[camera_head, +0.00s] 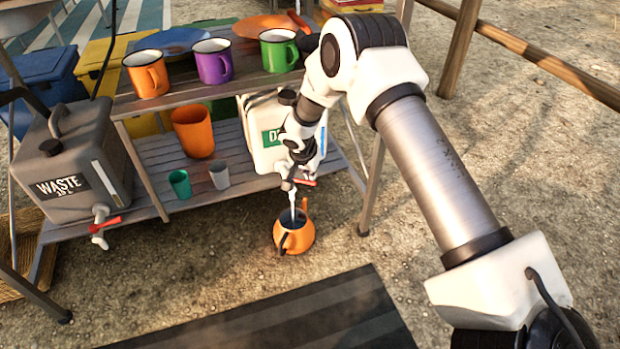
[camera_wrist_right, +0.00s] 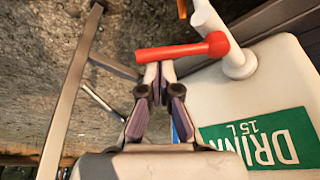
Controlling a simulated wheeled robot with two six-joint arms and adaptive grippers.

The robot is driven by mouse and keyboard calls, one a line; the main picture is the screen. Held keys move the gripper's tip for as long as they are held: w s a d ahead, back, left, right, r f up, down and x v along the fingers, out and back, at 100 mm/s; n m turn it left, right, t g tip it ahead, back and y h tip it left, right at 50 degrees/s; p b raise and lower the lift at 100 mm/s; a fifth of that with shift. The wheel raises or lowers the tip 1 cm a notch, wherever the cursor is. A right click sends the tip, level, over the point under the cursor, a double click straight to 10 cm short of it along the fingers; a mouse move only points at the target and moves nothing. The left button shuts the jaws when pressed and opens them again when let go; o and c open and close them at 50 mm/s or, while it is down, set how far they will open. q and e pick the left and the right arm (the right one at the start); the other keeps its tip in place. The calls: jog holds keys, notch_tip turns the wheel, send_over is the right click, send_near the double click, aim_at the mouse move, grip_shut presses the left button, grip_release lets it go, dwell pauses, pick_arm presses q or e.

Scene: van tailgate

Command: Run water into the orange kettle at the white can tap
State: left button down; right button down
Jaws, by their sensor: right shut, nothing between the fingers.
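The orange kettle (camera_head: 297,240) stands upright on the ground below the tap of the white can (camera_head: 262,135). Its dark opening faces up. A thin pale stream (camera_head: 292,203) runs from the tap down into the opening. The can sits on the lower shelf and carries a green DRINK label (camera_wrist_right: 262,140). In the wrist view, the tap's red lever (camera_wrist_right: 181,52) lies across just beyond the fingertips. My right gripper (camera_wrist_right: 159,75) is shut and empty, its tips at or against the lever; contact is unclear. My right arm partly hides the can. My left gripper is not in view.
A grey WASTE can (camera_head: 72,165) with its own tap stands left on the slatted shelf (camera_head: 165,160). An orange tumbler (camera_head: 193,132) and two small cups stand between the cans. Mugs line the upper shelf. A dark mat (camera_head: 290,315) lies in front.

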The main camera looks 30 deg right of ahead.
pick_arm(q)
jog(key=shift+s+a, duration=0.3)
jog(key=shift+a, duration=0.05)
pick_arm(e)
jog(key=shift+s+a+m, duration=0.3)
jog(key=shift+a+m, duration=0.05)
jog(key=shift+m, duration=0.05)
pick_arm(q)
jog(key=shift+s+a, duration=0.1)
pick_arm(e)
jog(key=shift+s+a, duration=0.1)
